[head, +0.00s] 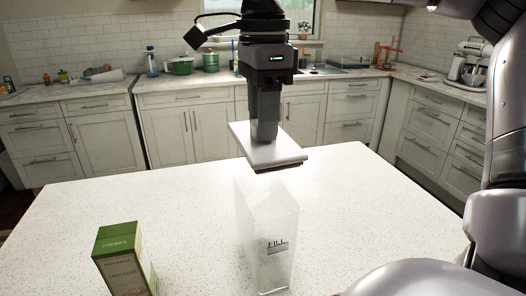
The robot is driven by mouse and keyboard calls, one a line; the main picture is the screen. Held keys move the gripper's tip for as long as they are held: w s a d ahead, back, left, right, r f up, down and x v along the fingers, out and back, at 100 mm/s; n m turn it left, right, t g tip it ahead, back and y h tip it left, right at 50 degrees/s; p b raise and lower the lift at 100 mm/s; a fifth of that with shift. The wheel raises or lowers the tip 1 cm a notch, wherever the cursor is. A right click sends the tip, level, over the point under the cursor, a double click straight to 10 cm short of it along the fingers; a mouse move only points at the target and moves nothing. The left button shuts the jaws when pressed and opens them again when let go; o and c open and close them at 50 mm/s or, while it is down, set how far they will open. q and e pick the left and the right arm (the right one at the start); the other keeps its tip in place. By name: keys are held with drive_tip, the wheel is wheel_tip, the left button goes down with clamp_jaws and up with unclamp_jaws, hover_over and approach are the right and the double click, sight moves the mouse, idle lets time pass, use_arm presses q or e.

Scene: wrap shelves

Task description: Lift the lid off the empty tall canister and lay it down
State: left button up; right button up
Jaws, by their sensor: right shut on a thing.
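The tall clear canister (268,240) stands upright on the speckled white table (370,215), with a small label reading "FILL" on its front. My right gripper (264,138) points straight down above the canister. It is shut on the white square lid (285,155), which it holds level or slightly tilted. The lid appears raised a little above the canister's top, with a small gap between them. The canister looks empty. My left gripper is not in view.
A green crackers box (122,262) stands on the table at the front left. Kitchen counters (200,90) with pots and appliances are well behind.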

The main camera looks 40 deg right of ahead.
wheel_tip(320, 180, up, 15)
drive_tip(key=shift+f, duration=0.15)
idle(0.7)
drive_tip(key=shift+f, duration=0.15)
idle(0.4)
